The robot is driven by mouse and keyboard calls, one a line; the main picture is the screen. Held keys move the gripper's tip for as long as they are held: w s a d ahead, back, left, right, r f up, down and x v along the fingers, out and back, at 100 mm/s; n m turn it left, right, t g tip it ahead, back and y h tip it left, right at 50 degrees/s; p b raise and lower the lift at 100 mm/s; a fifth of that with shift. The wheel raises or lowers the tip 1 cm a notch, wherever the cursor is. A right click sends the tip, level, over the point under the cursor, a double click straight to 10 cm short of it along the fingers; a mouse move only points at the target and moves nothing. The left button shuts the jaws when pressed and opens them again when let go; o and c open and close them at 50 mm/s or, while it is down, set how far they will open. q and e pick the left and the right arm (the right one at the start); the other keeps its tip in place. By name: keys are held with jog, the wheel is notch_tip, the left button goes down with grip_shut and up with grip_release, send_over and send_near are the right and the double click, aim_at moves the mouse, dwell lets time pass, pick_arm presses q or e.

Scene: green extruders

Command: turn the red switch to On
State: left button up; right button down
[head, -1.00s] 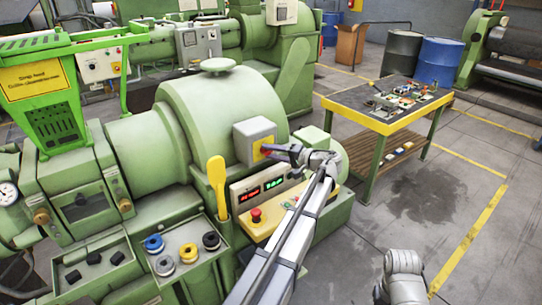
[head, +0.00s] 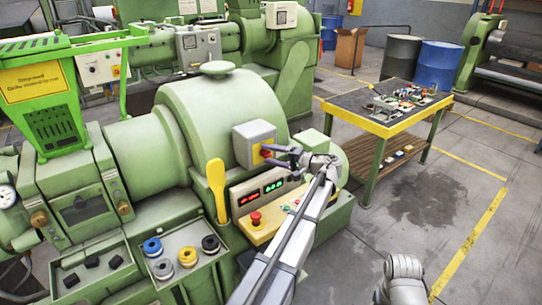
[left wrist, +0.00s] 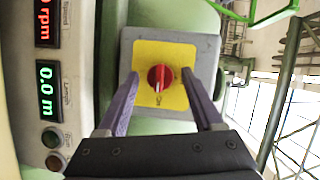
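The red switch (left wrist: 160,78) is a round knob on a yellow plate of a grey box (left wrist: 205,50). In the left wrist view its raised ridge lies in line with the "On" label just below it. In the head view the box (head: 245,147) sits on the green machine, and a bit of the red knob shows beside my fingertips. My left gripper (head: 268,155) is open in front of the switch. In the left wrist view its purple fingers stand on either side of the knob, with gaps, holding nothing.
Below the switch is a panel with red and green readouts (head: 274,185) and a red push button (head: 255,218). A yellow handle (head: 216,185) stands left of it. A workbench (head: 385,128) stands at the right. Floor at the right is clear.

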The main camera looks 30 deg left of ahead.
pick_arm(q)
jog(key=d, duration=0.7)
jog(key=shift+d+r+p, duration=0.35)
jog(key=shift+r+p, duration=0.1)
jog(key=s+d+f+m+h, duration=0.2)
jog(key=s+d+f+h, duration=0.5)
jog(key=s+d, duration=0.7)
jog(key=s+d+f+m+h, duration=0.3)
jog(key=s+d+f+h, duration=0.5)
jog(key=s+d+f, duration=0.4)
jog(key=s+d, duration=0.1)
jog(key=d, duration=0.2)
jog(key=shift+s+f, duration=0.15)
jog(key=shift+s, duration=0.2)
